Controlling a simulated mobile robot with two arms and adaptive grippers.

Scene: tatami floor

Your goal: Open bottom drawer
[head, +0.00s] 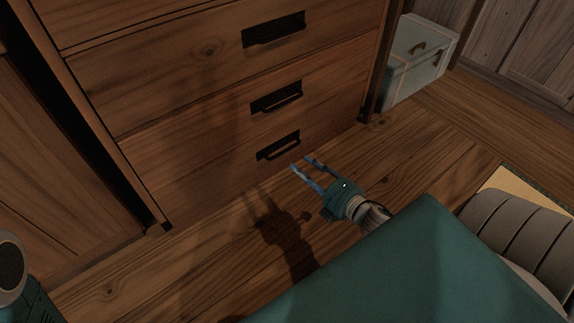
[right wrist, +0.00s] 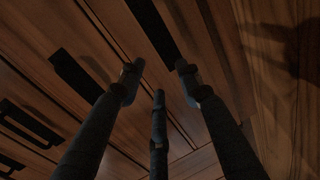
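The wooden drawer chest (head: 215,50) fills the upper part of the head view. Its bottom drawer (head: 205,180) looks shut, flush with the front. That drawer's dark bar handle (head: 281,150) sits in a black recess. My right gripper (head: 301,163) is open and empty, its fingers pointing at the chest just below and right of this handle, apparently apart from it. In the right wrist view the spread fingers (right wrist: 157,82) hold nothing. Dark handle recesses show beyond them; I cannot tell which drawer each belongs to. My left gripper is not in view.
A pale box with brown handles (head: 420,62) stands right of the chest. A wooden cabinet (head: 55,165) is at the left. The plank floor (head: 215,255) before the chest is clear. A tatami edge (head: 515,182) shows at the right.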

